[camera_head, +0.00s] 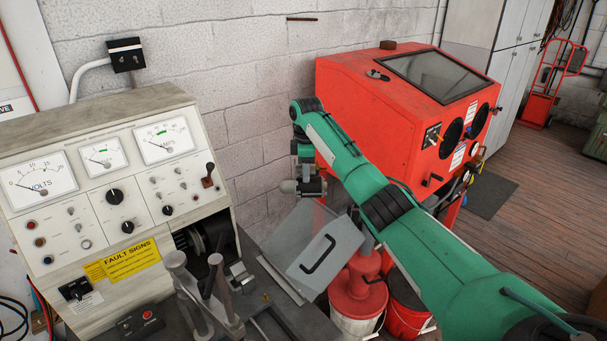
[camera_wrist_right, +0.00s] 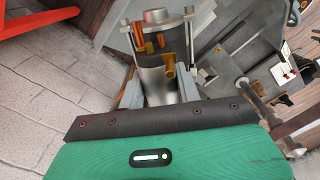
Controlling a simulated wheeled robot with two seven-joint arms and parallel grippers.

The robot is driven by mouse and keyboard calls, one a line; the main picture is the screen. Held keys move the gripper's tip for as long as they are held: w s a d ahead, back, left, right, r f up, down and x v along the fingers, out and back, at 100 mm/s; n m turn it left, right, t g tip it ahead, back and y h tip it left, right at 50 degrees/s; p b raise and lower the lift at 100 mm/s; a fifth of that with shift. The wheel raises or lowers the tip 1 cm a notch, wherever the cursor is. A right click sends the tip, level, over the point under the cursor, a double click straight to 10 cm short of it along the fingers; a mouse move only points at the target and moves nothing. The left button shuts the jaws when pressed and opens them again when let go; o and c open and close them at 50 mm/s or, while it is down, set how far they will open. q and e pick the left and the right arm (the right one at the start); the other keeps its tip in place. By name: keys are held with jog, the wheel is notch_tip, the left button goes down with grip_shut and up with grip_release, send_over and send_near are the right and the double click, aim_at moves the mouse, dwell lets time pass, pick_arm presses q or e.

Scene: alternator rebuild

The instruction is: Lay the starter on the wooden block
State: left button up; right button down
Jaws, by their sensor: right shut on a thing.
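The starter, a grey metal cylinder (camera_head: 289,187), is held in my right gripper (camera_head: 309,186) in the air, in front of the white block wall. In the right wrist view the starter (camera_wrist_right: 160,82) sits between the two fingers, with copper-coloured terminals on its side. My right gripper is shut on it. A small brown block (camera_head: 388,45) lies on top of the red cabinet; I cannot tell whether it is the wooden block. My left gripper is not in view.
A test bench with dials (camera_head: 110,190) stands at left, with a grey fixture (camera_head: 200,290) before it. The red cabinet (camera_head: 350,90) stands behind my right arm. A grey lid with a black handle (camera_head: 318,245) and red buckets (camera_head: 404,318) are below the arm.

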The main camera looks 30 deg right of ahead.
jog(key=shift+a+r+m, duration=0.25)
jog(key=shift+r+m, duration=0.2)
jog(key=shift+m, duration=0.75)
jog(key=m, duration=0.4)
jog(key=shift+s+a+m, duration=0.35)
jog(key=shift+m, duration=0.05)
jog(key=m, duration=0.4)
jog(key=s+a+m, duration=0.1)
jog(key=shift+r+m, duration=0.25)
jog(key=shift+m, duration=0.15)
jog(key=m, duration=0.6)
jog(key=shift+s+a+r, duration=0.15)
jog(key=shift+s+a, duration=0.2)
jog(key=m, duration=0.4)
jog(key=s+a+m, duration=0.1)
jog(key=m, duration=0.1)
jog(key=shift+r, duration=0.25)
